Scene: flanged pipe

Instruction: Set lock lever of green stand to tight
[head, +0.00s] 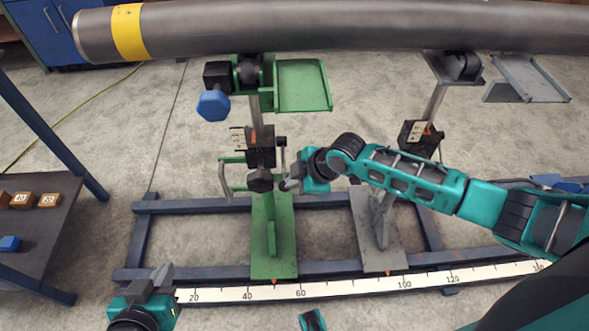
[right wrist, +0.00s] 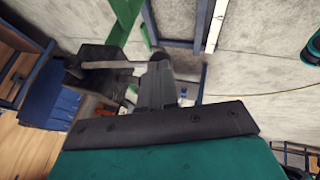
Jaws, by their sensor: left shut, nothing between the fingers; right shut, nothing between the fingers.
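The green stand (head: 272,235) stands upright on the blue floor frame, left of centre in the head view. Its column carries a black clamp block (head: 260,152) with a black knob below. A thin lever with a dark end (head: 282,150) stands upright at the block's right side; I take it as the lock lever. My right gripper (head: 288,185) is shut and empty, just below and right of it. In the right wrist view the gripper fingers (right wrist: 157,85) are close to a black block (right wrist: 98,68) and a pale rod; contact cannot be told. My left gripper (head: 160,277) is shut and empty at lower left.
A large grey pipe (head: 350,27) with a yellow band lies across the top. A grey stand (head: 375,225) is to the right, behind my right arm. A ruler (head: 345,287) runs along the front rail.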

